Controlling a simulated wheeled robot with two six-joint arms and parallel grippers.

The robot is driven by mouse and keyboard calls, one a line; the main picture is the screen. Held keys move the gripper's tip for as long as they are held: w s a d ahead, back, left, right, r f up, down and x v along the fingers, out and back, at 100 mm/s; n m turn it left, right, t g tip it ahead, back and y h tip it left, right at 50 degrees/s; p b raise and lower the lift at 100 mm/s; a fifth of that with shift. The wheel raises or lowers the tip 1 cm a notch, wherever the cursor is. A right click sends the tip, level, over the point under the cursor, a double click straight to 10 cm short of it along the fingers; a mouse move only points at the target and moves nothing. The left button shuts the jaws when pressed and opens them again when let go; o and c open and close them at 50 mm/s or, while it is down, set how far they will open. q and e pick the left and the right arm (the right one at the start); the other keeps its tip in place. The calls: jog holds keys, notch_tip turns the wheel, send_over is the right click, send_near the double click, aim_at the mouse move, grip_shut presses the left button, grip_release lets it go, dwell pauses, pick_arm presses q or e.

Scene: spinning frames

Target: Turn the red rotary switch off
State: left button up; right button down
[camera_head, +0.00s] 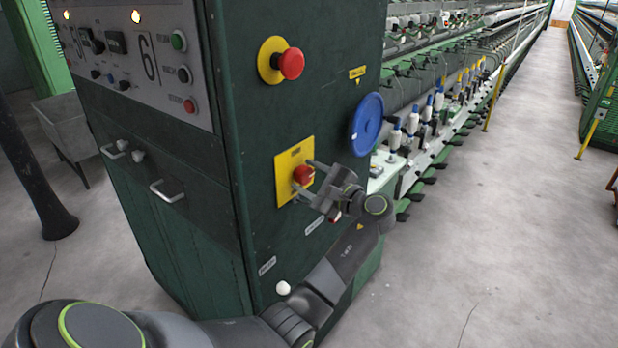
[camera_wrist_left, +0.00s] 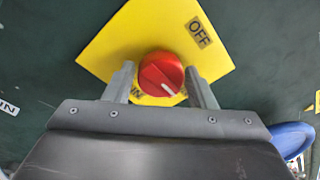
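The red rotary switch (camera_head: 304,174) sits on a yellow plate (camera_head: 285,183) on the dark green cabinet's side. In the left wrist view the round red knob (camera_wrist_left: 158,72) has a short white line on its face, towards the lower right. An OFF label (camera_wrist_left: 199,32) is on the plate at the knob's upper right; lettering at its lower left is partly hidden by a finger. My left gripper (camera_head: 303,176) is open, one finger on each side of the knob. In the left wrist view its fingertips (camera_wrist_left: 160,76) look slightly apart from the knob. My right gripper is out of view.
A red mushroom button (camera_head: 291,63) on a round yellow base is above the switch. A blue disc (camera_head: 367,125) is on the cabinet to the right. The front panel has buttons and handles. A spinning frame (camera_head: 450,100) extends behind; the aisle floor (camera_head: 500,220) at right is clear.

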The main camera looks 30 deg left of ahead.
pick_arm(q)
jog(key=c, duration=0.6)
jog(key=shift+f+n+b, duration=0.2)
jog(key=shift+n+b, duration=0.5)
jog(key=shift+b, duration=0.25)
jog(key=n+b, duration=0.5)
jog(key=b, duration=0.1)
jog(key=n+b, duration=0.4)
jog(key=b, duration=0.2)
jog(key=n+g+y+b, duration=0.1)
jog(key=n+b, duration=0.4)
jog(key=b, duration=0.1)
jog(key=shift+f+n+b, duration=0.3)
jog(key=shift+w+n+g+b, duration=0.1)
jog(key=shift+n+g+b, duration=0.2)
jog(key=shift+n+b, duration=0.4)
jog(key=shift+r+n+b, duration=0.2)
jog(key=shift+n+b, duration=0.65)
jog(key=shift+n, duration=0.05)
jog(key=o, duration=1)
jog(key=shift+r, duration=0.15)
jog(key=shift+d, duration=0.1)
